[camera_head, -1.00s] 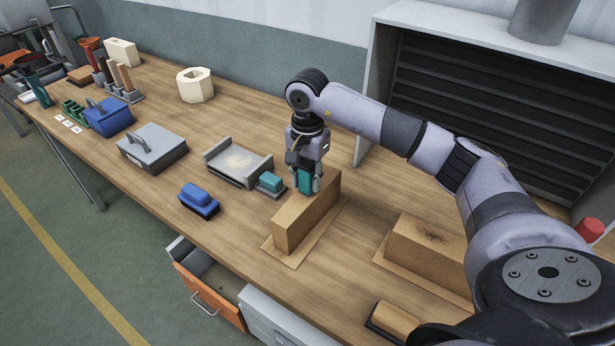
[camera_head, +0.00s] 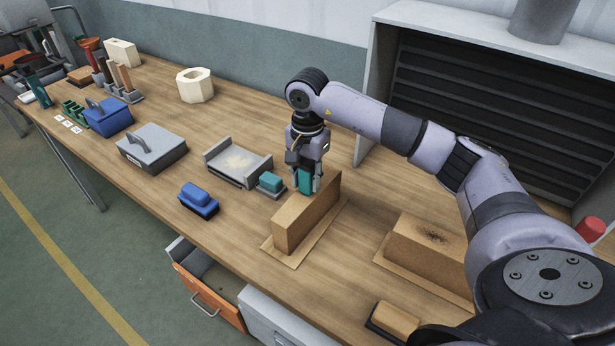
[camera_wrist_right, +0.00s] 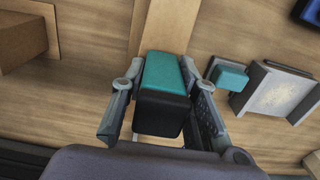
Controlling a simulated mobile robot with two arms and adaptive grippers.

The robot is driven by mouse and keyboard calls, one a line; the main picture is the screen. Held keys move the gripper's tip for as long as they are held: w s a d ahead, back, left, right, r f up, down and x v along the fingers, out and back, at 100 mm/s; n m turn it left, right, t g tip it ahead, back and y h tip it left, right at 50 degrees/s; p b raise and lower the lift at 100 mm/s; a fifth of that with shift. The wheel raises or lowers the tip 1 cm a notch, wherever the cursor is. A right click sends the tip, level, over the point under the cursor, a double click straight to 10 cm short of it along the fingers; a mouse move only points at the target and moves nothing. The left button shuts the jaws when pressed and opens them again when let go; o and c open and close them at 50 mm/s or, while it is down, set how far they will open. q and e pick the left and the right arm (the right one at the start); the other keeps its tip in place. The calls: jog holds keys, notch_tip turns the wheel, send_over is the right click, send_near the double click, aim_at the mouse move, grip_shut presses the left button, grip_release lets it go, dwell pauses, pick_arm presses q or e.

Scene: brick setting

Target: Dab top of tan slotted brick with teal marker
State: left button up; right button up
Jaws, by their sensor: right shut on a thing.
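My right gripper (camera_head: 307,190) is shut on the teal marker (camera_head: 305,180), a block with a teal body and a black part, also seen in the right wrist view (camera_wrist_right: 163,85) between the two fingers. The held marker is over the far end of a long tan brick (camera_head: 303,222), which stands on a thin tan mat. The wrist view shows part of this brick (camera_wrist_right: 170,25) beyond the marker. I cannot tell whether the marker touches the brick, and no slot is clear. My left gripper is not in view.
A teal block on a grey base (camera_head: 270,182) and a grey tray (camera_head: 240,165) are left of the gripper. A second tan brick with a dark mark (camera_head: 428,243) is to the right. A blue block (camera_head: 198,198) sits near the front edge, above an open drawer (camera_head: 207,298).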

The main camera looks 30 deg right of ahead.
aim_at(307, 162)
jog(key=shift+f, duration=0.1)
jog(key=shift+r+p, duration=0.65)
jog(key=shift+r, duration=0.3)
jog(key=shift+r+p, duration=1.35)
jog(key=shift+r, duration=1.25)
